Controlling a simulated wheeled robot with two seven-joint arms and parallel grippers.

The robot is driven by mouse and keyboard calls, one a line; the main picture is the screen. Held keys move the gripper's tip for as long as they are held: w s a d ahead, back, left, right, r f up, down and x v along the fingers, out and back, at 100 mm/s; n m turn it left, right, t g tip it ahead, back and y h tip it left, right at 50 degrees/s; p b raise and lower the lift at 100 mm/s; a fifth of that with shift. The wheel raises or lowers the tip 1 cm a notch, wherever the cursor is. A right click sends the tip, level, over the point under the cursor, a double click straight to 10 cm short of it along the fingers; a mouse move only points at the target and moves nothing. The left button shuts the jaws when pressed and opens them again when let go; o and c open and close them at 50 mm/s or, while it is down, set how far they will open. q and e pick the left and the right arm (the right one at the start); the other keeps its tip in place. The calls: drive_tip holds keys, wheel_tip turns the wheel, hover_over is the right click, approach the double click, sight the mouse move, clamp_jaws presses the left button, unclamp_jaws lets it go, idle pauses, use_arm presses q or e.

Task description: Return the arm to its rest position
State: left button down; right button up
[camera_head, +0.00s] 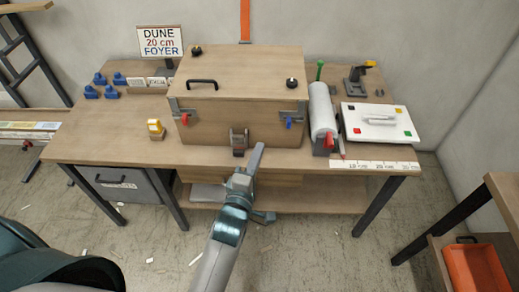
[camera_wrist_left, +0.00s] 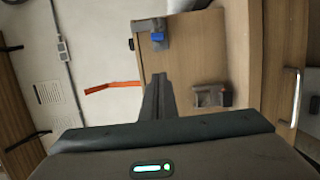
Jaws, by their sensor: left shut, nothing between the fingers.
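My left gripper (camera_head: 257,158) is in front of the wooden box on the table, its arm reaching up from the bottom of the head view. Its fingers are closed together with nothing between them. In the left wrist view, the shut fingers (camera_wrist_left: 159,92) point toward the wooden box face. The wooden box (camera_head: 240,75) has a black handle on top, a red latch (camera_head: 185,119) at left, a blue latch (camera_head: 289,122) at right and a grey bracket (camera_head: 238,141) low on its front. The right gripper does not show.
A drawer hangs below left. Another table with an orange bin (camera_head: 475,272) stands at right. The floor in front is open.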

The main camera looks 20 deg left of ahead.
use_arm(q)
drive_tip(key=s+d+f+m+g+h, duration=0.1)
drive_tip(key=s+f+m+g, duration=0.25)
drive_tip(key=f, duration=0.85)
drive_tip(key=s+d+f+m+g, duration=0.15)
drive_tip(key=s+f+m, duration=0.25)
drive_tip(key=f, duration=0.9)
drive_tip(key=s+d+f+m+g+h, duration=0.1)
drive_tip(key=s+f+m+g, duration=0.25)
drive_tip(key=f, duration=0.85)
drive_tip(key=s+a+f+m+g, duration=0.2)
drive_tip(key=s+f, duration=0.5)
drive_tip(key=s, duration=0.1)
drive_tip(key=s+a+f+m+g, duration=0.2)
drive_tip(key=s+f+m, duration=0.1)
drive_tip(key=s+f, duration=0.45)
drive_tip(key=s+a+f+m+g, duration=0.2)
drive_tip(key=s+a+f, duration=0.1)
drive_tip(key=s, duration=0.7)
drive_tip(key=s+a+f+m+g+y, duration=0.1)
drive_tip(key=s+a+f+m+g, duration=0.1)
drive_tip(key=s, duration=0.8)
wheel_tip(320, 180, down, 3)
drive_tip(key=shift+s+a+f+m, duration=0.1)
drive_tip(key=shift+s+a+m, duration=0.3)
drive_tip(key=shift+a, duration=0.6)
drive_tip(key=shift+w, duration=0.2)
